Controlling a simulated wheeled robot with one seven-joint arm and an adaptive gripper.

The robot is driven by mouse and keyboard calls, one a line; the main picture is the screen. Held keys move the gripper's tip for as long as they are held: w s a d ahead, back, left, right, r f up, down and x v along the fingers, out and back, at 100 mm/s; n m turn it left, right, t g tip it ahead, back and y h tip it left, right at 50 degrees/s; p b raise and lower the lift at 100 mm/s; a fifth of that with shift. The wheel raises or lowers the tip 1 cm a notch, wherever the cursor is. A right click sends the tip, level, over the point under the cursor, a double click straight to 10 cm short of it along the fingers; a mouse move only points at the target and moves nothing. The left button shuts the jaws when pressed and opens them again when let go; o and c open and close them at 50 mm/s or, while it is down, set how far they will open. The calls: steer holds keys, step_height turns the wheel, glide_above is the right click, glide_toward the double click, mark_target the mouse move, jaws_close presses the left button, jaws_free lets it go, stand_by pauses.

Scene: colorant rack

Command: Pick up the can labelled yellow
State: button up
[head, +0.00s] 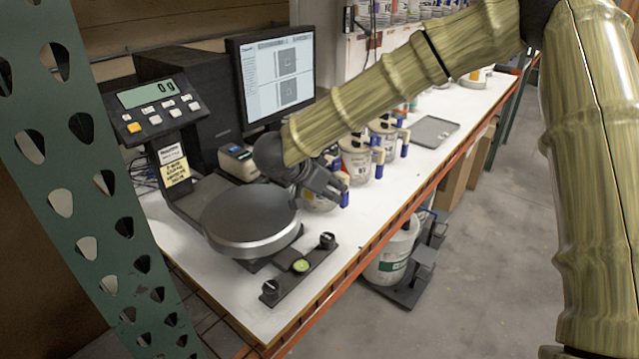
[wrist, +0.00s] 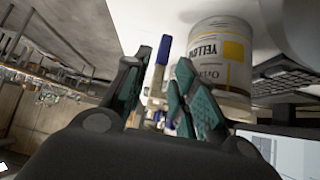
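The can labelled yellow (wrist: 222,62) shows in the wrist view, white with a yellow patch and upside-down lettering. It is just right of my gripper's right finger, outside the gap between the fingers. My gripper (wrist: 157,80) is open, with its teal-padded fingers apart. A blue-tipped upright part (wrist: 160,58) shows in that gap, beyond the fingers. In the head view my gripper (head: 328,184) is low over the bench, in front of a mostly hidden can (head: 318,204). I cannot read that can's label there.
A round-pan scale (head: 250,218) reading 0 g stands left of my gripper on the white bench. A monitor (head: 278,75) is behind. More dispenser cans (head: 355,163) with blue-tipped parts line the bench to the right. A flat grey tray (head: 434,131) lies farther along.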

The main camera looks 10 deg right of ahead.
mark_target(342, 194)
steer(key=shift+p+x, duration=0.95)
steer(key=shift+x, duration=3.25)
steer(key=shift+w, duration=0.15)
steer(key=shift+r, duration=0.1)
steer(key=shift+c, duration=0.4)
jaws_close()
